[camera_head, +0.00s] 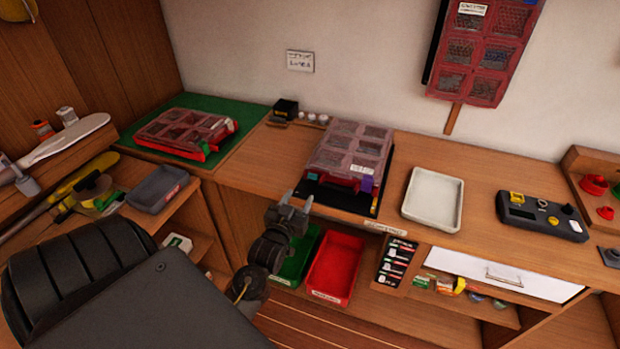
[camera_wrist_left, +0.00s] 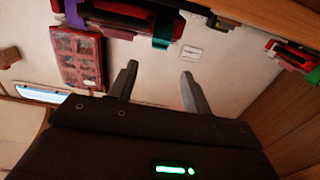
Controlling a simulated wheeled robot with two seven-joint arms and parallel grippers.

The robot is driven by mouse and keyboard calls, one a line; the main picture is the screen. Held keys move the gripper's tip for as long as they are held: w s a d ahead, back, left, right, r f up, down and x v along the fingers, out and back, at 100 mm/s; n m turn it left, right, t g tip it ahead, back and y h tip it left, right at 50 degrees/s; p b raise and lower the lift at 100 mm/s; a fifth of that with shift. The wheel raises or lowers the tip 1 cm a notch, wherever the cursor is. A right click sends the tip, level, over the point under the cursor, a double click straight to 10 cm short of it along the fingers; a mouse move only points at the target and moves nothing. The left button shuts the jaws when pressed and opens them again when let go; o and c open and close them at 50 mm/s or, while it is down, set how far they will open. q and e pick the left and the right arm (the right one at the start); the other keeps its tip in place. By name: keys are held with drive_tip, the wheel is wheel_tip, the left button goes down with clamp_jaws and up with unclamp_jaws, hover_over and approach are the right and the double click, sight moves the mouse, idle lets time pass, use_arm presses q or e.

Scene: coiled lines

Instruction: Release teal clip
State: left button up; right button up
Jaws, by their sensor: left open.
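The red organizer case (camera_head: 350,148) with clear compartment lids stands on a black mat on the bench. A teal clip (camera_wrist_left: 163,28) is on its front edge in the left wrist view, where the case shows upside down. A purple clip (camera_head: 367,184) sits at the other end of that edge and also shows in the left wrist view (camera_wrist_left: 75,13). My left gripper (camera_head: 297,199) is open and empty, in front of the case and apart from the teal clip. Its two fingers (camera_wrist_left: 159,72) point toward the wall in the wrist view. My right gripper is not seen.
A white tray (camera_head: 433,199) and a dark device (camera_head: 541,216) lie to the right on the bench. A second red case (camera_head: 186,133) rests on a green mat at left. Green and red bins (camera_head: 336,268) stand below the bench edge. Another case (camera_head: 483,47) hangs on the wall.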

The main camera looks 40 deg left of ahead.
sight(312, 175)
use_arm(q)
drive_tip(key=p+x, duration=0.2)
drive_tip(key=x, duration=0.8)
drive_tip(key=c, duration=0.9)
drive_tip(key=f+t+b, duration=0.1)
drive_tip(key=b, duration=0.2)
drive_tip(key=shift+s+f, duration=0.2)
drive_tip(key=shift+s, duration=0.05)
drive_tip(key=shift+s+d+r+t+y+b, duration=0.15)
drive_tip(key=shift+t+y+b, duration=0.15)
drive_tip(key=shift+t+b, duration=0.15)
drive_tip(key=shift+r, duration=0.15)
drive_tip(key=o, duration=0.9)
